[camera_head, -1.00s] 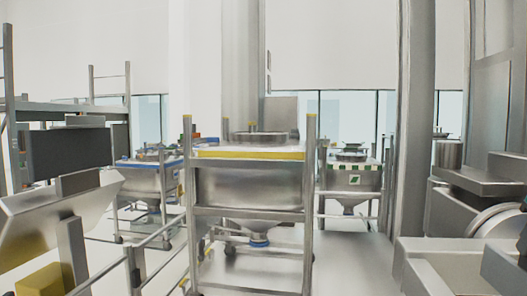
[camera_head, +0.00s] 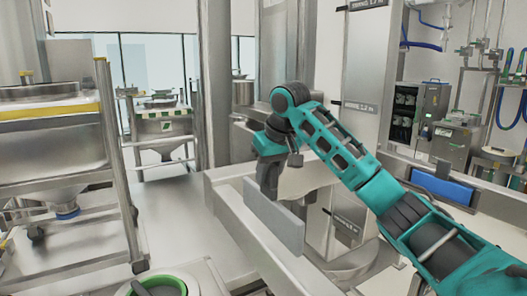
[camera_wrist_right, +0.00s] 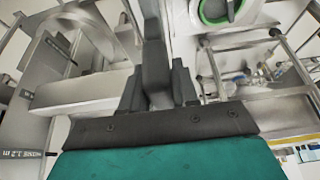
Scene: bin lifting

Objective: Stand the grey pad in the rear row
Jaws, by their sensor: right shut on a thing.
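The grey pad (camera_head: 273,222) is a thin flat slab in the head view, hanging on edge below my right gripper (camera_head: 268,183). The gripper is shut on the pad's upper part and points down. In the right wrist view the pad (camera_wrist_right: 154,45) shows as a dark grey strip between the two fingers (camera_wrist_right: 157,92). The pad is over or beside a long pale metal ledge (camera_head: 232,206); I cannot tell whether it touches it. I cannot make out which part is the rear row. My left gripper is not in view.
A steel frame with a bin (camera_head: 55,145) stands at the left. Another bin (camera_head: 165,125) is behind it. A grey column (camera_head: 217,80) rises behind the ledge. A round green-rimmed vessel (camera_head: 160,286) is at the bottom. Open floor (camera_head: 170,220) lies left of the ledge.

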